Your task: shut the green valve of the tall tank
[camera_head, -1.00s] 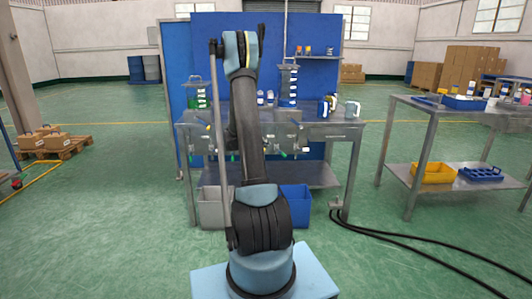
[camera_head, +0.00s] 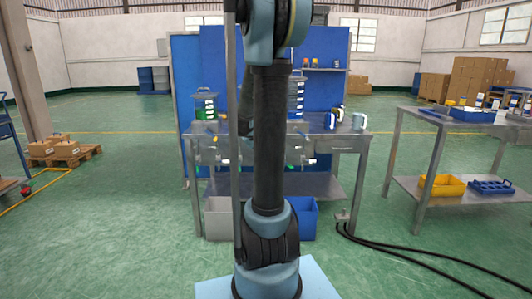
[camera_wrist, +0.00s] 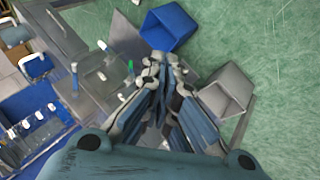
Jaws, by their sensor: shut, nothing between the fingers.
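The tall tank (camera_head: 297,100) stands on the back of the metal bench, right of my arm and partly hidden by it in the head view. A small green valve handle (camera_head: 290,167) shows below the bench top on that side. A green handle also shows in the wrist view (camera_wrist: 130,67), just left of my fingertips and apart from them; I cannot tell for sure that it is the same one. My gripper (camera_wrist: 165,60) is shut and empty, above the bench's front side. In the head view it is hidden behind my arm.
A shorter tank (camera_head: 205,106) with green contents stands at the bench's left. A grey bin (camera_wrist: 228,92) and a blue bin (camera_wrist: 170,28) stand below the bench front. Mugs (camera_head: 357,121) sit at the bench's right. Black cables (camera_head: 400,257) cross the floor at right.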

